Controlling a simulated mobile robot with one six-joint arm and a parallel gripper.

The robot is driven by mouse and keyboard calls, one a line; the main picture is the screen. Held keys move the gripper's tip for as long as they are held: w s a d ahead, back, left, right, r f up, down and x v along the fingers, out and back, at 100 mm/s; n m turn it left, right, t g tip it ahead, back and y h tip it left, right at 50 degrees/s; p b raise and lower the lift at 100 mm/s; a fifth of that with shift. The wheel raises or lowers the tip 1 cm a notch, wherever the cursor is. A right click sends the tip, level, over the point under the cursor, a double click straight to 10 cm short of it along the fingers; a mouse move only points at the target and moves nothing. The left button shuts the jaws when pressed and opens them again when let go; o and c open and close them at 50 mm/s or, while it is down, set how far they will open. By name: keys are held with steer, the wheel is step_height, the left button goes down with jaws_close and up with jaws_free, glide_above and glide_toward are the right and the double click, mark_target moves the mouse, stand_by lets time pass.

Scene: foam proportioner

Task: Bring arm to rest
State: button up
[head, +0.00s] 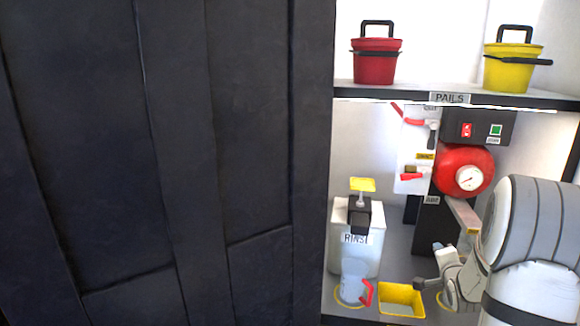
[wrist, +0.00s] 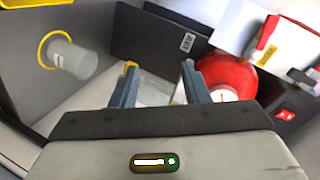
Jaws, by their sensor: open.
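My gripper (wrist: 158,84) is open in the wrist view, its two blue-grey fingers apart with nothing held between them. Beyond the fingers are a dark panel and the red round tank (wrist: 232,72). In the head view my gripper (head: 432,262) is small and partly turned away, low at the right, in front of the dark stand and below the red tank (head: 462,171) with its white gauge. My white and grey arm fills the lower right corner and hides part of the bay.
A shelf marked PAILS (head: 400,92) holds a red pail (head: 376,68) and a yellow pail (head: 507,72). Below stand a white RINSE container (head: 345,256), a clear jug with a red handle (head: 353,281) and a yellow tray (head: 401,301). A dark panelled surface (head: 170,160) fills the left.

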steer(key=s+a+r+n+g+y+p, duration=0.1)
steer(key=s+a+r+n+g+p, duration=0.25)
steer(key=s+a+r, duration=0.35)
steer(key=s+a+r+n+g+y+p, duration=0.1)
steer(key=s+a+r+n+g+p, duration=0.3)
steer(key=a, duration=0.6)
steer(key=s+a+r+n+g, duration=0.1)
steer(key=s+a+n, duration=0.2)
steer(key=s, duration=0.3)
steer(key=s+a+r+n+g+y, duration=0.1)
steer(key=s+a+n, duration=0.2)
steer(key=s, duration=0.4)
steer(key=s+a+r+n+g+y+p, duration=0.1)
steer(key=s+a+n+g, duration=0.1)
steer(key=s+a, duration=0.3)
steer(key=shift+s+r+n, duration=0.15)
steer(key=shift+s+n, duration=0.3)
steer(key=shift+s, duration=0.45)
steer(key=shift+c, duration=0.6)
steer(key=shift+d, duration=0.1)
